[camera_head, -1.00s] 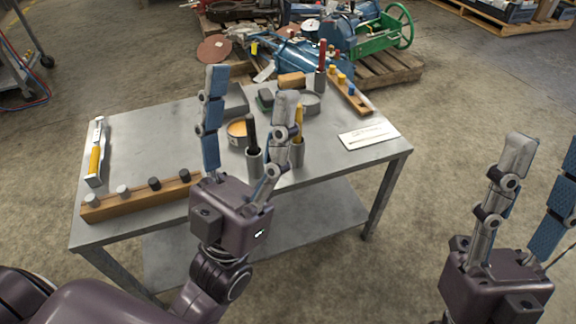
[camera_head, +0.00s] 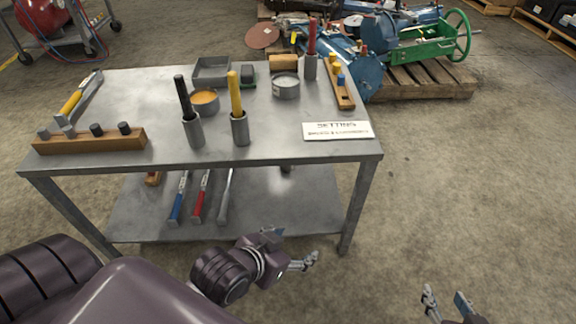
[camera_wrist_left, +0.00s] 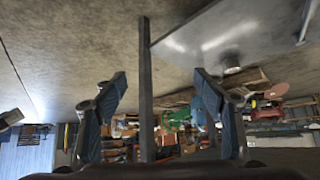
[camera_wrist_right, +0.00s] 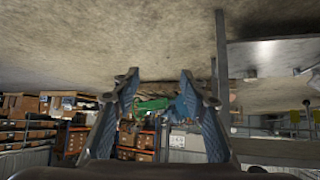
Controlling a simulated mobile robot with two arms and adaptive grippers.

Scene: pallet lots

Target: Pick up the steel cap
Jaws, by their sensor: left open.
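A small grey round piece (camera_head: 287,168) stands on the table's lower shelf, near its back right. It looks like the steel cap, but the tabletop partly hides it. It also shows on the shelf in the left wrist view (camera_wrist_left: 232,62). My left gripper (camera_head: 292,248) is low in front of the shelf, apart from this piece, open and empty. My right gripper (camera_head: 447,300) is at the bottom right, over the floor. Its fingers stand apart and empty in the right wrist view (camera_wrist_right: 160,100).
Several long-handled tools (camera_head: 200,197) lie on the lower shelf's left half. A table leg (camera_head: 358,205) stands at the front right. The floor to the right is clear.

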